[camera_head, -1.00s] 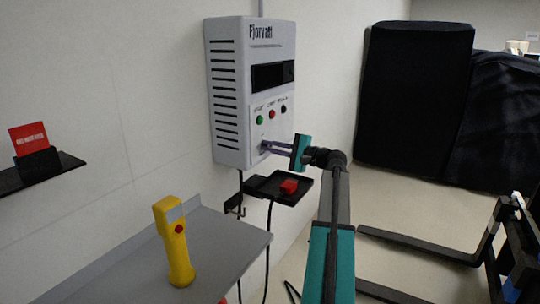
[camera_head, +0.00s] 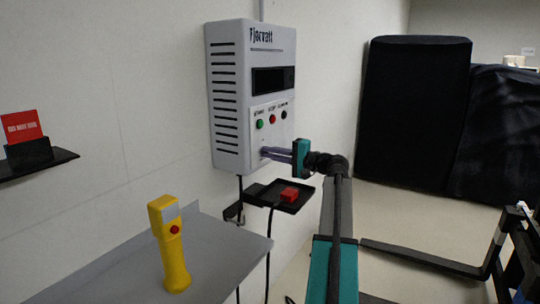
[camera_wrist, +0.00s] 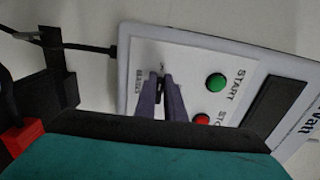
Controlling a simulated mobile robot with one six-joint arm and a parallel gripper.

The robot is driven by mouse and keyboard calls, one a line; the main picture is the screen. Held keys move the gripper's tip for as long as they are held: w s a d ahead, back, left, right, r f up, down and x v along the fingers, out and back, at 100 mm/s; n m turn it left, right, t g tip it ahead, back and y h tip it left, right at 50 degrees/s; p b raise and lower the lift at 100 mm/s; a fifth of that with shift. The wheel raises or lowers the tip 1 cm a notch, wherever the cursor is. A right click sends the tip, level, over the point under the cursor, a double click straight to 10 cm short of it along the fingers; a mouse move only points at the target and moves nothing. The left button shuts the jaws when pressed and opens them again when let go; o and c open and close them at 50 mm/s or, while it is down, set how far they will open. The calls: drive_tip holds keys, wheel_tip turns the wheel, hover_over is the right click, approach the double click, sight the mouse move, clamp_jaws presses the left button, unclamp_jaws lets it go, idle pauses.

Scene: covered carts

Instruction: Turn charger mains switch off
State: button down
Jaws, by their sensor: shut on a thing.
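The charger (camera_head: 230,95) is a light grey wall box with a dark display, a green start button (camera_head: 260,124) and a red stop button (camera_head: 272,118). My gripper (camera_head: 264,153) reaches the lower front of its panel. In the wrist view my gripper (camera_wrist: 162,98) has its two purple fingers close together at the small mains switch (camera_wrist: 161,74), below the start and stop buttons. The gripper is shut on the switch. The fingers hide most of the switch, so I cannot tell its position.
A yellow handset (camera_head: 169,245) stands on a grey shelf (camera_head: 225,245). A red card (camera_head: 22,127) stands on a black shelf at left. Black covered carts (camera_head: 412,110) stand at right.

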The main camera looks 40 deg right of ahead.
drive_tip(key=shift+f, duration=0.1)
drive_tip(key=c, duration=1.8)
unclamp_jaws()
drive_tip(key=shift+c, duration=0.2)
drive_tip(key=shift+s, duration=0.15)
drive_tip(key=v, duration=1.3)
drive_tip(key=shift+s+b, duration=0.35)
drive_tip(key=shift+b, duration=0.1)
drive_tip(key=shift+s, duration=0.1)
